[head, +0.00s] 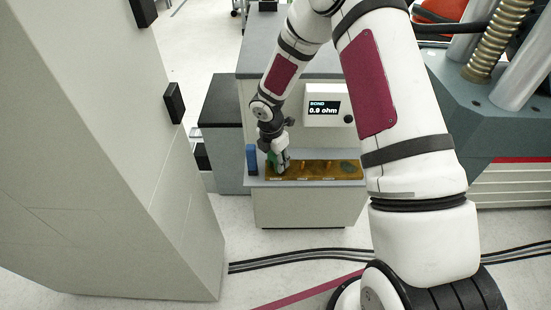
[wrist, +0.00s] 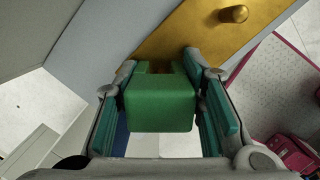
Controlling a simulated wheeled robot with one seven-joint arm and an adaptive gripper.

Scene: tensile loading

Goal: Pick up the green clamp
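The green clamp (wrist: 160,105) shows in the wrist view as a block between the two teal-padded fingers of my gripper (wrist: 164,100). Its near face almost fills the space between the pads. I cannot tell whether both pads press on it. In the head view my gripper (head: 279,160) points down at the left end of the brown tray (head: 312,178) on the bench, and a bit of green (head: 271,156) shows beside the fingers. Most of the clamp is hidden there.
A blue block (head: 251,159) stands just left of my gripper on the bench (head: 308,207). Small brass-coloured pieces sit along the tray, and one brass peg (wrist: 233,14) shows in the wrist view. A meter (head: 323,109) reading 0.9 ohm stands behind. A tall grey cabinet (head: 110,170) is at left.

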